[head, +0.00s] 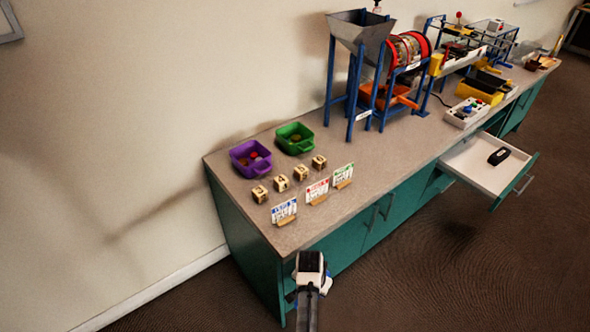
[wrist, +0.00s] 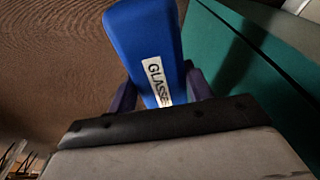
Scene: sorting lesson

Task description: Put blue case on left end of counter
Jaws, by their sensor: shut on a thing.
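The blue case (wrist: 147,42) has a white label reading "GLASSE", the rest of it cut off by my gripper. My gripper (wrist: 160,92) is shut on it, with a dark finger on each side in the wrist view. In the head view my arm's end (head: 310,268) is in front of the near left end of the counter (head: 228,172), beside its teal side. The case cannot be made out clearly there. The left end of the counter holds a purple bin (head: 244,163), a green bin (head: 296,147), several numbered wooden blocks (head: 281,183) and three cards on stands (head: 284,211).
A hopper machine (head: 362,40) on blue legs stands farther along the counter. An open drawer (head: 470,160) with a dark object (head: 498,156) sticks out on the right. Bare counter shows along the left end's edges and between the cards and the hopper.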

